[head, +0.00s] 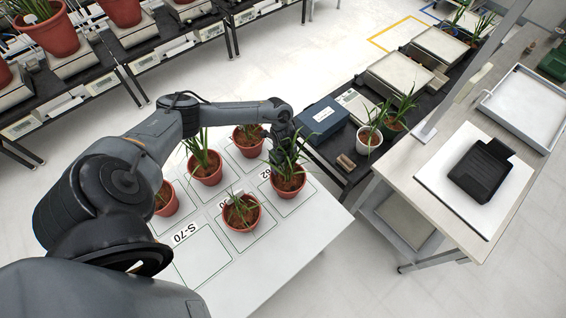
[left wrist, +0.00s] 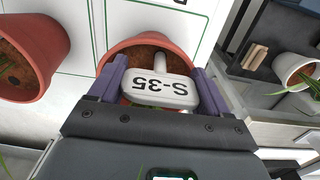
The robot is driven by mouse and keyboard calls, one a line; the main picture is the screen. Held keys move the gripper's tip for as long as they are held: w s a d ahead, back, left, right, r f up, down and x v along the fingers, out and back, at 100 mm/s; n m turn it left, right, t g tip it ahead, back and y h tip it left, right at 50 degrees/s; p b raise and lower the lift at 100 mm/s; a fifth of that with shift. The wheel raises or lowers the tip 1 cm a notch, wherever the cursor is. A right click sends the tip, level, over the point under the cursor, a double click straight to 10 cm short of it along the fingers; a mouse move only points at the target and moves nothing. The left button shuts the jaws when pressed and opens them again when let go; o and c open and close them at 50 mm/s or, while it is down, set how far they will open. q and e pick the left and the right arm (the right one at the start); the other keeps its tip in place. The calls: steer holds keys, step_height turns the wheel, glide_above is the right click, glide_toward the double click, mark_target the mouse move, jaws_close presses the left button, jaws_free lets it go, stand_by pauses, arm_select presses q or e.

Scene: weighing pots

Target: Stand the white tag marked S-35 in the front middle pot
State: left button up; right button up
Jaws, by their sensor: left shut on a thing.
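My left gripper (left wrist: 160,78) is shut on the white tag (left wrist: 158,92), which reads S-35 upside down in the left wrist view. The tag's stake points away from the gripper, over the soil of a terracotta pot (left wrist: 108,60). I cannot tell whether its tip touches the soil. In the head view my left gripper (head: 283,138) is among the leaves at the right end of the white table, and the tag is hidden. Below it stands a potted plant (head: 288,182); another pot (head: 241,215) stands to its lower left. My right gripper is not in view.
More terracotta pots (head: 206,172) stand on the white table (head: 290,245), among outlined, labelled spaces. The space by the S-70 label (head: 186,233) shows no pot. A black bench to the right holds a blue box (head: 323,119) and a white pot (head: 369,143).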

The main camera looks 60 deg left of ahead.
arm_select(q)
steer(key=shift+r+p, duration=1.2)
steer(key=shift+r, duration=0.1)
step_height(320, 180, up, 6)
steer(key=p, duration=0.5)
steer(key=shift+p, duration=0.4)
steer(key=shift+s+a+f, duration=0.1)
steer(key=shift+a, duration=0.05)
